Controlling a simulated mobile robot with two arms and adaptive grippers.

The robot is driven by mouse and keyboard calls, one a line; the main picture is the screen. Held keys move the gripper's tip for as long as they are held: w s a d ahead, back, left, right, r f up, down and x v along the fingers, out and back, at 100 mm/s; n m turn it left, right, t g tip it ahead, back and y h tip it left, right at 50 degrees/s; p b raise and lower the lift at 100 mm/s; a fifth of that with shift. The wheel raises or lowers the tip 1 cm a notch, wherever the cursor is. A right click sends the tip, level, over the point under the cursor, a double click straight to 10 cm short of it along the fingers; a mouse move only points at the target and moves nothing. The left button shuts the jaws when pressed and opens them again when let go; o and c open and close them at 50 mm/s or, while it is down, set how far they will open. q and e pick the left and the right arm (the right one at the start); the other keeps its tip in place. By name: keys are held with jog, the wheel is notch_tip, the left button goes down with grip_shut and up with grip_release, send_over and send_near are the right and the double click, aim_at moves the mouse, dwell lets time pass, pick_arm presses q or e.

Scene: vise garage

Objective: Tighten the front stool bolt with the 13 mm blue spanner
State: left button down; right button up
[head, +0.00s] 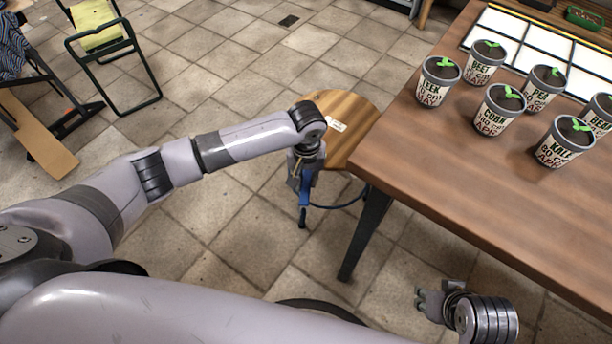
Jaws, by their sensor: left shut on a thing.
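The stool has a round wooden seat (345,122) with a small pale label, and a dark blue foot ring (345,201). It stands on the floor, partly under the table's left corner. My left gripper (303,180) points down at the stool's near side and is shut on the blue spanner. The spanner is hard to tell apart from the stool's blue front leg (304,197) just below. The front bolt is hidden by my gripper and wrist, so contact between spanner and bolt cannot be seen. My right gripper (421,301) is low at the bottom right, away from the stool.
The wooden table (450,180) fills the right side, its near leg (362,235) close to the stool. Several seedling pots (499,109) stand on it near a white-paned frame (505,32). Tiled floor between is clear.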

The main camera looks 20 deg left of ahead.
pick_arm(q)
jog(key=shift+f, duration=0.15)
dwell(0.5)
jog(key=shift+f, duration=0.25)
jog(key=w+a+m, duration=0.3)
jog(key=a+m, duration=0.7)
jog(key=m, duration=0.1)
jog(key=shift+w+a+r, duration=0.2)
jog(key=shift+w+a, duration=0.1)
jog(key=shift+w, duration=0.05)
